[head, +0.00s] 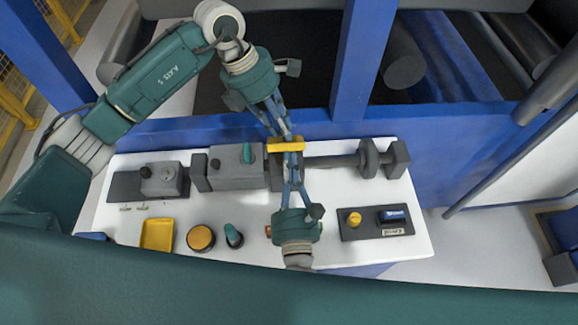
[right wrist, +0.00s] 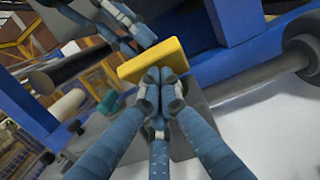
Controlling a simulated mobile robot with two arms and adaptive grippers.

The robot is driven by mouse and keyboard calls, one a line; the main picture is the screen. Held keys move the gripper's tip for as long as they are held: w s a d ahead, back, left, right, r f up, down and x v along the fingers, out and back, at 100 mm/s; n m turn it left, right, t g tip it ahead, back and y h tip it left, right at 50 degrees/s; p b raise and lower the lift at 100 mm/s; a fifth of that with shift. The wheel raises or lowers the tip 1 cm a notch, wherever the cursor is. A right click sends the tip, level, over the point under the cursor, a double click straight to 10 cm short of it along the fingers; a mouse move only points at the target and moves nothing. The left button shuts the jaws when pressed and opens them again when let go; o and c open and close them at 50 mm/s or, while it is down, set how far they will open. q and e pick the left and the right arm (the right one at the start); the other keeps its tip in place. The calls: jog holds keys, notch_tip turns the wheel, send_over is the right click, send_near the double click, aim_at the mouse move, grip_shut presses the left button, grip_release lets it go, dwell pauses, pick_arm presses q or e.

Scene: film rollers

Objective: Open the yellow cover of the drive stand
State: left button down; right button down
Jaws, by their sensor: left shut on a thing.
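The yellow cover (head: 288,146) is a small bar at the right end of the grey drive stand block (head: 234,172) on the white table. It also shows as a tilted yellow plate in the right wrist view (right wrist: 145,63). My left gripper (head: 281,132) reaches down from the back, its fingers shut at the cover's far side. They partly show behind the cover in the right wrist view. My right gripper (head: 292,172) comes from the front. In the right wrist view its fingers are drawn together, tips at the cover's near edge; whether they touch it is unclear.
A grey shaft with a disc (head: 369,159) runs right from the block. A small grey box (head: 163,178) stands left. A blue frame stands behind.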

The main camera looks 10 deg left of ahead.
pick_arm(q)
jog(key=c, duration=1.8)
grip_release()
jog(key=shift+s+f, duration=0.15)
jog(key=shift+f, duration=0.25)
jog(key=shift+c, duration=0.2)
pick_arm(e)
jog(key=shift+w+r, duration=0.2)
jog(key=shift+r, duration=0.15)
pick_arm(q)
jog(key=o, duration=0.3)
pick_arm(e)
jog(key=shift+w+d, duration=0.1)
jog(key=shift+w, duration=0.05)
